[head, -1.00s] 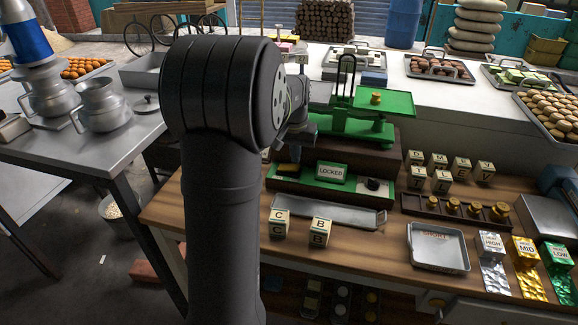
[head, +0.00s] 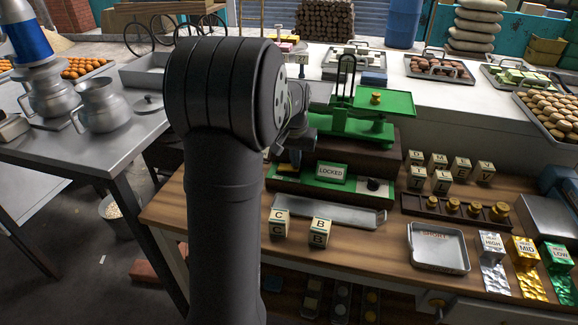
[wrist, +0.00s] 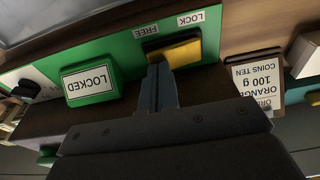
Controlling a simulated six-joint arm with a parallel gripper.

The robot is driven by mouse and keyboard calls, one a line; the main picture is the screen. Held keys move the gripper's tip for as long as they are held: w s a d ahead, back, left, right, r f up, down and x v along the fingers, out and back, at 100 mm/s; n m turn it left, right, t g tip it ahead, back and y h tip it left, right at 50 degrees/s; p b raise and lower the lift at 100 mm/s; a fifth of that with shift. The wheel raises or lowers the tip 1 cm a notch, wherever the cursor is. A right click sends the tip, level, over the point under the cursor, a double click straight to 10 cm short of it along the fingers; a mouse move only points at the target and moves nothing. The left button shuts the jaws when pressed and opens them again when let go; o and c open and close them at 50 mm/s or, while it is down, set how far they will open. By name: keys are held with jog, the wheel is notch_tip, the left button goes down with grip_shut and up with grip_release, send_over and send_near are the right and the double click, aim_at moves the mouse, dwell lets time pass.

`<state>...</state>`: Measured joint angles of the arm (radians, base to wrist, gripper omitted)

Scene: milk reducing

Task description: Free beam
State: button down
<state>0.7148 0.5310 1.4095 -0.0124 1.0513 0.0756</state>
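The green balance beam scale (head: 368,115) stands on a brown block, its left part hidden behind my arm. A green panel in front carries a sign reading LOCKED (head: 332,172), also in the wrist view (wrist: 89,81). A yellow lever (wrist: 182,53) sits by the LOCK and FREE labels, on the LOCK side; it is partly visible in the head view (head: 288,168). My gripper (wrist: 157,72) has its fingers together, tips beside the lever's FREE side, with nothing visible between them. Whether the tips touch the lever I cannot tell.
A dark knob (head: 373,184) is on the panel's right. A metal tray (head: 340,214), letter cubes (head: 320,232) and a small SHORT tray (head: 438,262) lie in front. A coins card box (wrist: 257,88) is near my gripper. Brass weights (head: 476,209) stand right.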

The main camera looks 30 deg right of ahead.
jog(key=shift+f, duration=0.3)
jog(key=shift+r, duration=3.55)
jog(key=shift+f, duration=0.1)
notch_tip(320, 180, down, 7)
jog(key=shift+r, duration=0.1)
jog(key=shift+r, duration=0.1)
